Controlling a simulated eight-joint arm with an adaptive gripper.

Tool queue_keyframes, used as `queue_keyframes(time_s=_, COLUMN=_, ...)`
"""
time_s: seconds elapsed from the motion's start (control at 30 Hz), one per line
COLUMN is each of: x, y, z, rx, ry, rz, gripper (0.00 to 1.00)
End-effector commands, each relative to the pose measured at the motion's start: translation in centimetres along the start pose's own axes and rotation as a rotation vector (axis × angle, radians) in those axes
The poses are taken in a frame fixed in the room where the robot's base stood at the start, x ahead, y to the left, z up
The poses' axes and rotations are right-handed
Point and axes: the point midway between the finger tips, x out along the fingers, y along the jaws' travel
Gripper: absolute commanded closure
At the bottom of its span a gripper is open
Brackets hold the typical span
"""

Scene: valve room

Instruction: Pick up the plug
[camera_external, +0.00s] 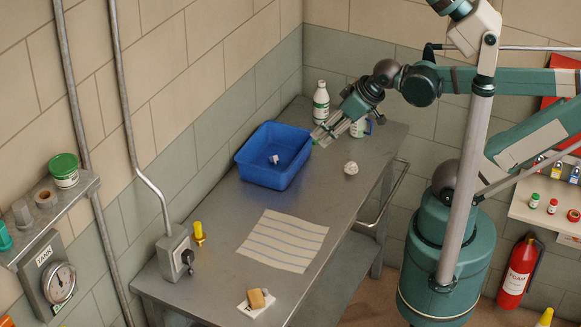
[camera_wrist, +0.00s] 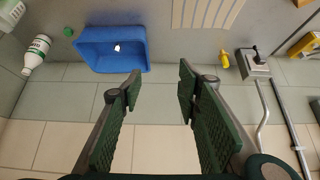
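A black plug-like piece (camera_external: 187,256) sits on the front of a grey metal box (camera_external: 174,254) at the table's left edge. In the wrist view the black piece (camera_wrist: 254,52) shows on the same box (camera_wrist: 252,66) at upper right; I cannot tell surely that it is the plug. A small whitish object (camera_external: 275,159) lies in the blue bin (camera_external: 254,172); its kind is unclear. My gripper (camera_external: 320,138) is by the bin's right rim, well away from the grey box. In the wrist view my gripper (camera_wrist: 160,84) is open with nothing between its fingers.
A white bottle (camera_external: 321,102) stands behind the gripper. A crumpled paper ball (camera_external: 351,168), a striped sheet (camera_external: 283,240), a yellow bottle-like item (camera_external: 198,233) and a sponge (camera_external: 257,299) lie or stand on the metal table. A conduit (camera_external: 130,140) runs down the wall to the box.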

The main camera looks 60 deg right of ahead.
Motion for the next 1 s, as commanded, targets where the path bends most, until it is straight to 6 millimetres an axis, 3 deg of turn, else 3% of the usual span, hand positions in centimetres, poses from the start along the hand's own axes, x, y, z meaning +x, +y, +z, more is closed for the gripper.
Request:
queue_keyframes(time_s=0.37, x=0.5, y=-0.8, z=-1.6, rx=0.073, ry=-0.028, rz=-0.009, gripper=0.67)
queue_keyframes(time_s=1.0, x=4.2, y=-4.9, z=-7.7, rx=0.42, ry=-0.165, rz=-0.011, gripper=0.67)
